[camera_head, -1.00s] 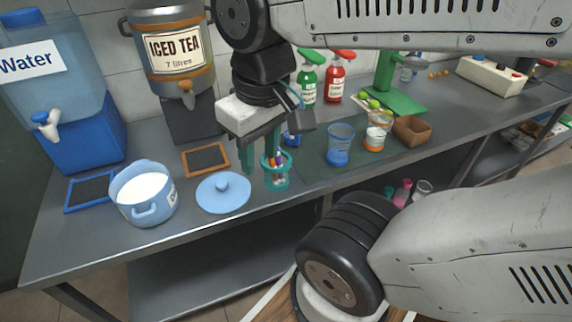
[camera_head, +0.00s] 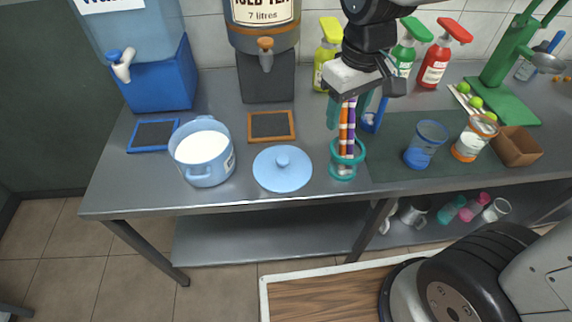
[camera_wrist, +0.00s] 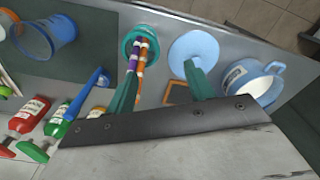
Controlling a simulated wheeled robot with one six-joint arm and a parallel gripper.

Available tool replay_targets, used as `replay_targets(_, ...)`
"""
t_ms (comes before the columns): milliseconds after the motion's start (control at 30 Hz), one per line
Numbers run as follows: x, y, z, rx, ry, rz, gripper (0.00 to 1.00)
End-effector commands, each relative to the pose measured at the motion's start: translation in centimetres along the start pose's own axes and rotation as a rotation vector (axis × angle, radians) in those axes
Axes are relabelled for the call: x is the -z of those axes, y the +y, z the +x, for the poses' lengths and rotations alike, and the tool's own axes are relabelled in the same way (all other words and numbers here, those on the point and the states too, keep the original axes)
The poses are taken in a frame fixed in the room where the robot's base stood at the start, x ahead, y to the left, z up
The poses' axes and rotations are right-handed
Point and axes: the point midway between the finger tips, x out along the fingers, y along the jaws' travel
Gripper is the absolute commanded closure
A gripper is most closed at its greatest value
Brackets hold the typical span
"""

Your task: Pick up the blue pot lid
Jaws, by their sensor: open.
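The blue pot lid (camera_head: 282,168) is a light-blue disc with a round knob on top. It lies flat on the grey counter, between the blue pot and the teal holder. In the wrist view the lid (camera_wrist: 194,48) is partly covered by one green finger. My gripper (camera_head: 350,110) is above the counter, to the right of the lid and over the teal holder. Its fingers, also seen in the wrist view (camera_wrist: 160,92), are apart with nothing held between them. The blue pot (camera_head: 204,172) with white contents stands left of the lid; it also shows in the wrist view (camera_wrist: 262,70).
A teal holder (camera_head: 346,172) with tall striped sticks stands right of the lid. A wood-framed slate (camera_head: 271,137) lies behind it. A blue cup (camera_head: 424,158) and an orange-banded cup (camera_head: 470,150) stand further right. The counter's front edge is just before the lid.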

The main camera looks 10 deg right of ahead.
Motion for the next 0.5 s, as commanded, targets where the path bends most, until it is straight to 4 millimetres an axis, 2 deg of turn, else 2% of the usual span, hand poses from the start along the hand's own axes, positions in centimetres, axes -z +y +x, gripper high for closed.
replay_targets(33,1.8,-1.2,1.9,0.005,-0.02,-0.058,0.47)
replay_targets(100,3.9,-2.7,4.1,0.008,-0.028,-0.127,0.47)
replay_targets(200,6.2,-4.8,7.0,0.012,-0.038,-0.211,0.47)
replay_targets(333,7.9,-6.8,9.9,0.015,-0.047,-0.285,0.47)
replay_targets(500,8.8,-8.0,11.9,0.017,-0.05,-0.325,0.47)
